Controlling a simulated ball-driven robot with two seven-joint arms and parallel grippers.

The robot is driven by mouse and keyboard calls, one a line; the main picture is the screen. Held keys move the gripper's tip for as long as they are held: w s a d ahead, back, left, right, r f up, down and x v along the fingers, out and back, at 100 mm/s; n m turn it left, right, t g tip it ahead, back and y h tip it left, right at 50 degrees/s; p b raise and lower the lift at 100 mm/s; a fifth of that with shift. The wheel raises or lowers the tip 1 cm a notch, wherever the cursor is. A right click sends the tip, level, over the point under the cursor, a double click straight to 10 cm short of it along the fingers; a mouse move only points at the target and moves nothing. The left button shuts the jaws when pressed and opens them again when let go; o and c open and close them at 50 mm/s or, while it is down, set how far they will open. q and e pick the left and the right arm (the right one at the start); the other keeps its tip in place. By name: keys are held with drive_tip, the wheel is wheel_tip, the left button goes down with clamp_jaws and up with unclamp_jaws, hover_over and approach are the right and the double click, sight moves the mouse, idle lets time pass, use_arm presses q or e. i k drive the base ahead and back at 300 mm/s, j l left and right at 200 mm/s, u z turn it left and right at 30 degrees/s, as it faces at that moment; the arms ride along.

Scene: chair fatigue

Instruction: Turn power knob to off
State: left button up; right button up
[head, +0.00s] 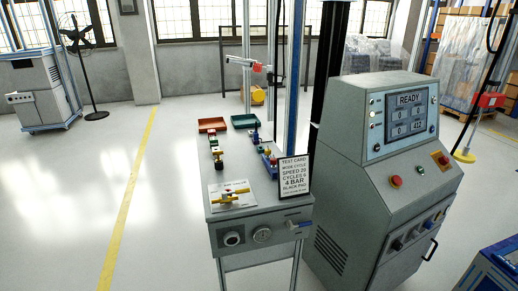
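The grey control cabinet (345,135) stands at the right, its screen (404,113) lit and reading READY. On its sloped panel are a red mushroom button (396,182), a small green button (421,170) and a red knob on a yellow plate (441,159). Several dark knobs (398,245) sit in a row on the lower front panel. Labels are too small to read, so I cannot tell which one is the power knob or how it is set. Neither of my grippers is in view.
A narrow bench (260,214) left of the cabinet holds a test card (294,176), a red tray (212,125), a green tray (244,121) and small coloured parts. A fan (75,36) stands far left. Floor at left is clear.

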sight(444, 160)
drive_tip(key=l+z, duration=0.1)
drive_tip(key=z, duration=1.2)
